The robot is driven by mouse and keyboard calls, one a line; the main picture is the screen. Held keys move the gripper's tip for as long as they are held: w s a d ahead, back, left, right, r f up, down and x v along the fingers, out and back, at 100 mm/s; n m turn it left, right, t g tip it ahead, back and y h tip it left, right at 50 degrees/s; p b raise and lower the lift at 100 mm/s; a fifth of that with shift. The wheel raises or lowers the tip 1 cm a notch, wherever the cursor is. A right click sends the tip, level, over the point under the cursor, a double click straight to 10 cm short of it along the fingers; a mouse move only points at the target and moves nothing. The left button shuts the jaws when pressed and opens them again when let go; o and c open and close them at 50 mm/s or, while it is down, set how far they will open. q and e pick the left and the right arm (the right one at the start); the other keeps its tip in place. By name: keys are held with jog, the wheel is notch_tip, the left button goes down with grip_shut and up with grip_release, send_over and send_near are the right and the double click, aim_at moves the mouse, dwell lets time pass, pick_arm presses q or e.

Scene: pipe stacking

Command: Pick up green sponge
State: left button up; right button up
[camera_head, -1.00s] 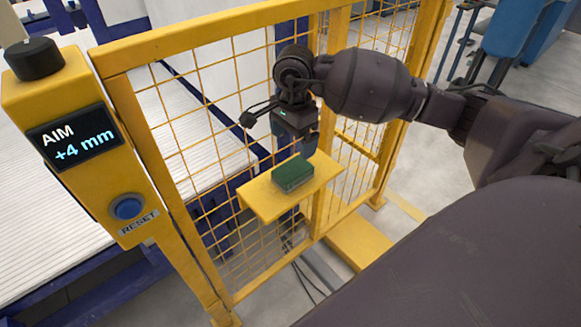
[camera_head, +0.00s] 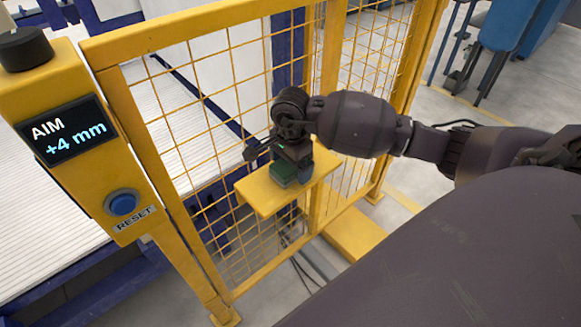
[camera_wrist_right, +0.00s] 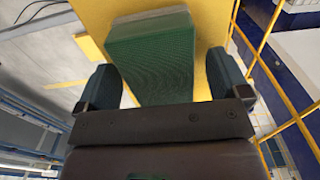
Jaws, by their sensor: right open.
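The green sponge (camera_head: 284,173) lies on a small yellow shelf (camera_head: 262,196) fixed to the yellow mesh fence. My right gripper (camera_head: 291,165) is directly above the sponge and hides part of it in the head view. In the right wrist view the sponge (camera_wrist_right: 153,57) sits between the two open fingers of the right gripper (camera_wrist_right: 160,82), with a gap visible on the right side. A pale grey layer shows along the sponge's far edge. My left gripper is not in view.
The mesh fence (camera_head: 200,110) rises right behind the shelf. A white slatted conveyor (camera_head: 40,210) lies beyond it.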

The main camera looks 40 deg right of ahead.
jog(key=shift+f, duration=0.25)
jog(key=shift+c, duration=0.4)
jog(key=c, duration=0.9)
jog(key=shift+r, duration=0.1)
notch_tip(320, 180, up, 20)
jog(key=shift+f+p, duration=0.1)
jog(key=shift+p, duration=0.6)
